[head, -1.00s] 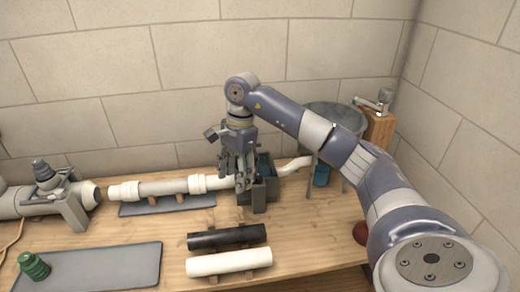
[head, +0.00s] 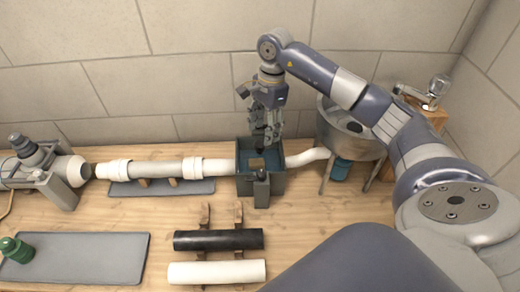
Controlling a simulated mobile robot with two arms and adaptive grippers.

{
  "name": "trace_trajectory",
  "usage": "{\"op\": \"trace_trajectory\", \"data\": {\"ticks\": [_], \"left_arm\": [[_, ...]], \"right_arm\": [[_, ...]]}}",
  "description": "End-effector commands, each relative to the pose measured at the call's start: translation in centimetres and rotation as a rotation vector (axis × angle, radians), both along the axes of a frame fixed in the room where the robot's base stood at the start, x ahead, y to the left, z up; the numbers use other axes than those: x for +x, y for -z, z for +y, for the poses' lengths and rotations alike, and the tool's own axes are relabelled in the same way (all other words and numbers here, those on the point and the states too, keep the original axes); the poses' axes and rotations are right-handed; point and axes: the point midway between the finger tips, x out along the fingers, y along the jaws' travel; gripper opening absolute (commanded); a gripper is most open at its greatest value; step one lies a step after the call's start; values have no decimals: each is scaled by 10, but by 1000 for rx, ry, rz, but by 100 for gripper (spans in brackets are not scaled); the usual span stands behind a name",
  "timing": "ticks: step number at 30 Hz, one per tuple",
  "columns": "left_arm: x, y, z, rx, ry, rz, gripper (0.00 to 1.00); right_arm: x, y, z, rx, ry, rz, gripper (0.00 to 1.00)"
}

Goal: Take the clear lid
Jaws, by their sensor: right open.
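My right gripper (head: 269,138) points down over the dark grey open box (head: 275,188) in the pipe line, its fingers apart at the box's mouth. A small tan piece (head: 257,164) shows inside the box under the fingers. I cannot make out a clear lid; the gripper hides part of the box. My left gripper is not in view.
White pipe (head: 222,166) enters the box from the left, and another runs right to a metal basin (head: 345,130) on legs. Black (head: 218,240) and white (head: 216,271) pipes lie on wooden rests in front. A grey mat (head: 85,262) with a green fitting (head: 16,249) is at left.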

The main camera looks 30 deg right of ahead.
Motion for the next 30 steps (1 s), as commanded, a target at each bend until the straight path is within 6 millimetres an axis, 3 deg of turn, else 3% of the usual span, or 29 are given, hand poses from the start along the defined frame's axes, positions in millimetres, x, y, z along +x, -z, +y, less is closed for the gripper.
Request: {"op": "trace_trajectory", "data": {"ticks": [7,15,24,30], "left_arm": [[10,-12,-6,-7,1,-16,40],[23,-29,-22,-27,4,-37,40],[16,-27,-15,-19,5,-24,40],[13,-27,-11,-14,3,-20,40]], "right_arm": [[-2,16,8,2,-1,3,52],[-2,51,18,1,1,1,52],[-2,57,18,0,0,-2,52],[-2,57,18,0,0,-1,7]]}}
